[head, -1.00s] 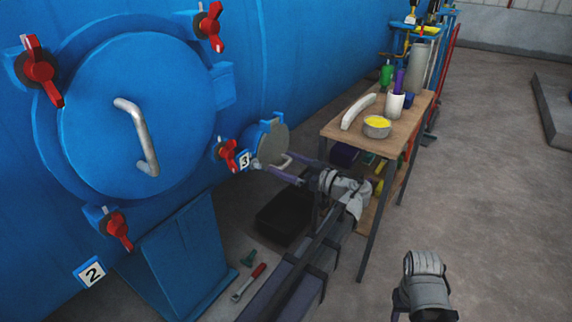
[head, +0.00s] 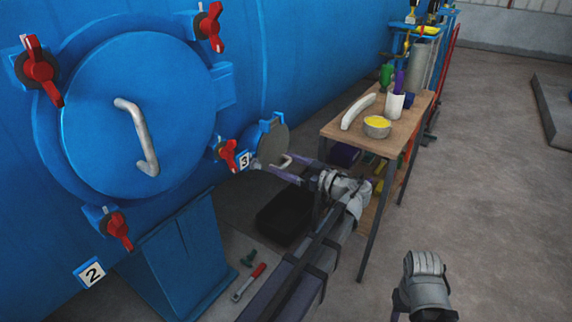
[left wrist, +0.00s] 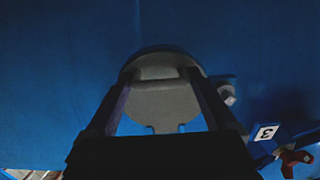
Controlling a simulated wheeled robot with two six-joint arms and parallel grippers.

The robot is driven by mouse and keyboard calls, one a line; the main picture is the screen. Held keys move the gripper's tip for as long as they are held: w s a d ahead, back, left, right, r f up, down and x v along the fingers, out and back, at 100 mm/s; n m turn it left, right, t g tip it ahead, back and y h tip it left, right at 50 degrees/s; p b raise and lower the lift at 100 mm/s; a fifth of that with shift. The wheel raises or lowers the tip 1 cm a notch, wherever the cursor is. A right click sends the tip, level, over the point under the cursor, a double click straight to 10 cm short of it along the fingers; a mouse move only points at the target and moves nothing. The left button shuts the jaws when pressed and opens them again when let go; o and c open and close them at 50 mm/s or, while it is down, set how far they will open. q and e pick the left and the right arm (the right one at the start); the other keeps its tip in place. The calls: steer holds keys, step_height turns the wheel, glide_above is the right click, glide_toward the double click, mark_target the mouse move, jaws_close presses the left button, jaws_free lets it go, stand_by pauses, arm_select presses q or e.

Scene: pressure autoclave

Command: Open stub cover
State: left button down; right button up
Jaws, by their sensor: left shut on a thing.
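The stub cover (head: 272,143) is a small round grey disc with a pale bent handle (head: 286,161), in a blue mount beside label 3. It stands to the right of the large blue door. My left gripper (head: 288,153) reaches it from the lower right, with its purple fingers set apart and shut on the cover. In the left wrist view the grey cover (left wrist: 165,98) lies between the two fingers. Whether they bear on the handle or the disc's edge I cannot tell. My right gripper (head: 426,290) hangs at the bottom right, its fingertips mostly hidden.
A red clamp knob (head: 228,154) sits left of the cover. A wooden table (head: 345,128) with a bowl, cup and bottles stands to the right. A black bin (head: 284,216), a wrench (head: 248,282) and a green part are on the floor.

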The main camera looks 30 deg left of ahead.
arm_select(q)
steer(key=d+r+h+p, duration=0.3)
steer(key=r+h+p, duration=0.5)
steer(key=p, duration=1.2)
steer(key=d+r+g+h+p, duration=0.1)
steer(key=d+r+h+p, duration=0.3)
steer(key=p, duration=1.6)
steer(key=shift+s+r+h, duration=0.2)
steer(key=shift+r+h, duration=2.1)
steer(key=shift+r, duration=0.9)
steer(key=shift+a, duration=0.1)
steer(key=shift+c, duration=0.4)
jaws_free()
steer(key=shift+o, duration=0.4)
